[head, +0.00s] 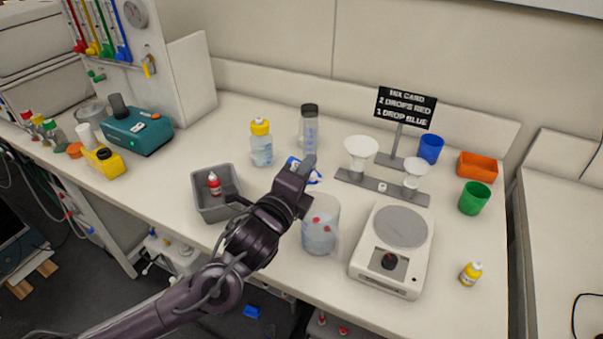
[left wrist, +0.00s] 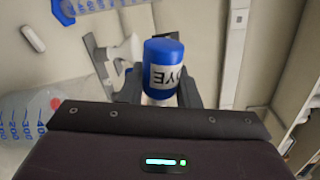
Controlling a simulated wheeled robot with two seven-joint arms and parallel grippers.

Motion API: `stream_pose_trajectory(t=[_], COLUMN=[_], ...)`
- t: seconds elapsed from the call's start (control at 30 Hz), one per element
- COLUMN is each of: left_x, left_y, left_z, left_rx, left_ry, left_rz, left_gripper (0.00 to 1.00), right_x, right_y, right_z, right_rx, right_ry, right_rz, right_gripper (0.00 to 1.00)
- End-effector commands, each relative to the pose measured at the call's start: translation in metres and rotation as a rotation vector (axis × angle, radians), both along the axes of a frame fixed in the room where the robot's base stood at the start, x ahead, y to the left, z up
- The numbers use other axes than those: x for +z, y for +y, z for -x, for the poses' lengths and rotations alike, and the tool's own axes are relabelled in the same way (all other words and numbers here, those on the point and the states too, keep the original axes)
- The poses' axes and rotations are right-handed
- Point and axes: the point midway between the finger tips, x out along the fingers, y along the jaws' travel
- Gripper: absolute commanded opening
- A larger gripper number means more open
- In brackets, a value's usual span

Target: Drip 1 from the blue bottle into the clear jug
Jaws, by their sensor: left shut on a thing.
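My left gripper (head: 297,178) is shut on the blue bottle (head: 314,177), above the bench and just behind and left of the clear jug. In the left wrist view the bottle (left wrist: 165,65) sits between the fingers, with a white label reading DYE upside down; the gripper body hides its lower part in that picture. The clear jug (head: 320,238) stands on the bench, with red spots on it. In the left wrist view the jug (left wrist: 30,125) shows at the left with blue graduations. My right gripper is not in view.
A grey bin (head: 203,198) holding a red bottle (head: 214,184) stands left of my arm. Two white funnels (head: 361,150) in a grey stand and a sign (head: 405,107) are behind. A yellow bottle (head: 471,273) is at right.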

Motion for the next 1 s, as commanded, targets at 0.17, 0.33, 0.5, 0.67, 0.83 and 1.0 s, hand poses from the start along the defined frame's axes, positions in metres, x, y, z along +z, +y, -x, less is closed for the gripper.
stream_pose_trajectory(t=[0.17, 0.33, 0.5, 0.67, 0.83, 1.0], left_x=[0.001, 0.001, 0.005, 0.008, 0.010, 0.011], left_y=[-0.001, -0.001, -0.002, -0.003, -0.004, -0.004], left_z=[0.000, 0.000, 0.001, 0.001, 0.002, 0.002], left_rx=[0.000, 0.000, -0.002, -0.001, -0.001, 0.000], left_ry=[-0.014, -0.014, -0.049, -0.084, -0.117, -0.119], left_rz=[-0.030, -0.032, -0.113, -0.197, -0.279, -0.288], left_gripper=[0.11, 0.11, 0.11, 0.11, 0.11, 0.11], right_x=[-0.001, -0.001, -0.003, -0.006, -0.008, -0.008], right_y=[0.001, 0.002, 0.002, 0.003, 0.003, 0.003], right_z=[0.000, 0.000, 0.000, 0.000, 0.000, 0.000], right_rx=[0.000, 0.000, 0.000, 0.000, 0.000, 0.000], right_ry=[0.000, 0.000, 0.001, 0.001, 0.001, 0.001], right_rz=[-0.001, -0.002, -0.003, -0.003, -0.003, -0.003], right_gripper=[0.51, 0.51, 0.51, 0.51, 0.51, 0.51])
